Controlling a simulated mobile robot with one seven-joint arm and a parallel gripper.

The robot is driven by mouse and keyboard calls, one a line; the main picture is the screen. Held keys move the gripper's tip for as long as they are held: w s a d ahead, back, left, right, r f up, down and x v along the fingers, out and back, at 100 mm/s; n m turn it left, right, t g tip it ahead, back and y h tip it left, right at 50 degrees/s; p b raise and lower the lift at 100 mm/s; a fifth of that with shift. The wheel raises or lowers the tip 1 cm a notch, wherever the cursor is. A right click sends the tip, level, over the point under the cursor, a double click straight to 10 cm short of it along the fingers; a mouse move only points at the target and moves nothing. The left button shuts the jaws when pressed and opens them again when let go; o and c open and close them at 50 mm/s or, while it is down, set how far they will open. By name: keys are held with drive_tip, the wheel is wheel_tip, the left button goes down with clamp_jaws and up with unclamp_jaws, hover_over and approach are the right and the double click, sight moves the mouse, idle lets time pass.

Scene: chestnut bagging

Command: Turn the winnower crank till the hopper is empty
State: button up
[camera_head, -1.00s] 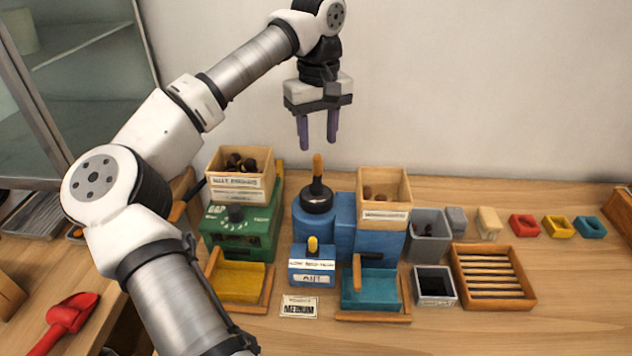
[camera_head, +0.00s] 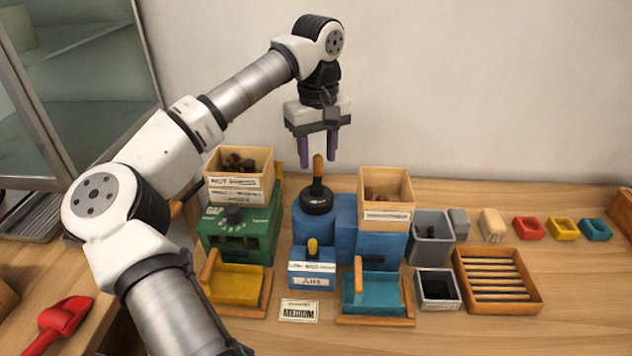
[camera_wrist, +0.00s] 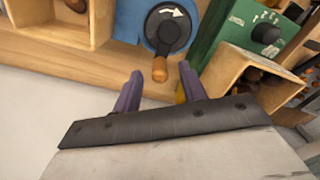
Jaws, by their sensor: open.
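The blue winnower (camera_head: 345,225) stands at the middle of the bench. Its black crank disc (camera_head: 317,200) carries an upright wooden handle (camera_head: 318,167). The wooden hopper (camera_head: 388,214) on its right side holds some dark chestnuts (camera_head: 375,194); how many is hard to tell. My gripper (camera_head: 318,163) is open and empty, pointing down just above the crank, with its purple fingers around the top of the handle's line. In the wrist view the handle (camera_wrist: 160,70) shows between the two fingertips, with no visible contact, and the crank disc (camera_wrist: 167,28) has a white arrow.
A green machine (camera_head: 238,228) with a chestnut box (camera_head: 240,183) stands close on the left. A yellow tray (camera_head: 234,287), a teal tray (camera_head: 371,292) and a small blue box (camera_head: 312,274) are in front. A grey bin (camera_head: 431,246) and slatted tray (camera_head: 497,281) are right.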

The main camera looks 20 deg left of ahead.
drive_tip(key=shift+f, duration=0.35)
drive_tip(key=shift+f+b, duration=0.55)
drive_tip(key=shift+f, duration=0.3)
drive_tip(key=shift+c, duration=0.4)
